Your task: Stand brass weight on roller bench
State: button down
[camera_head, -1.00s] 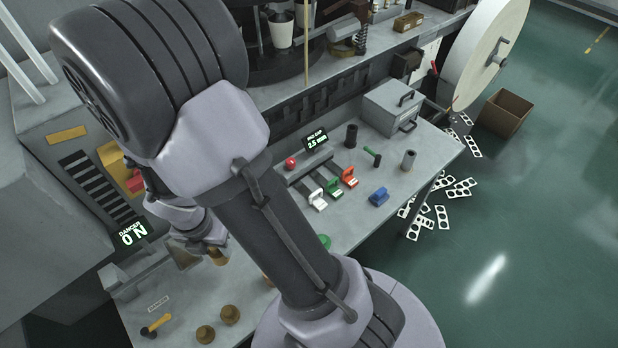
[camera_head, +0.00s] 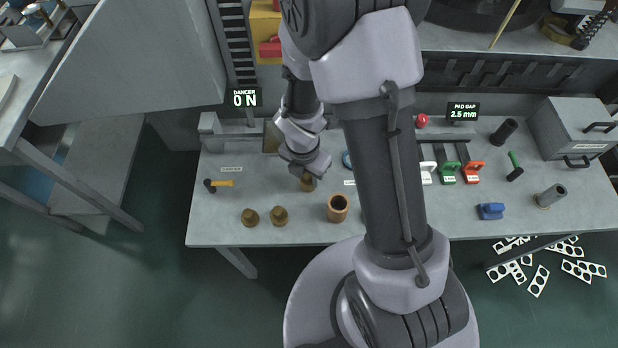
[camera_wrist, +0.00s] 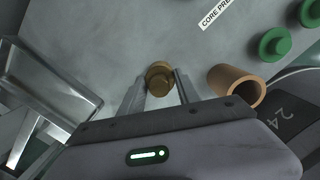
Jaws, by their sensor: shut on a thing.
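My gripper (camera_wrist: 160,95) is shut on a brass weight (camera_wrist: 159,76), a small round knobbed piece between its two fingers. In the head view my gripper (camera_head: 305,172) is over the left part of the grey bench (camera_head: 330,237), with the brass weight (camera_head: 308,184) below it. I cannot tell whether the weight touches the bench top. Two other brass weights (camera_head: 250,217) (camera_head: 280,215) stand near the front edge. A second work surface (camera_head: 20,95) is at the far left; no readable label shows which is the roller bench.
A brown tube (camera_head: 338,208) stands right of my gripper. A yellow-handled hammer (camera_head: 218,184) lies left. Coloured clamps (camera_head: 446,172), a blue block (camera_head: 490,211) and a grey box (camera_head: 575,130) are farther right. Open floor (camera_head: 150,270) separates the two benches.

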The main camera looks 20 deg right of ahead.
jog(key=shift+r, duration=0.2)
jog(key=shift+f, duration=0.2)
jog(key=c, duration=0.9)
grip_release()
jog(key=shift+o, duration=0.2)
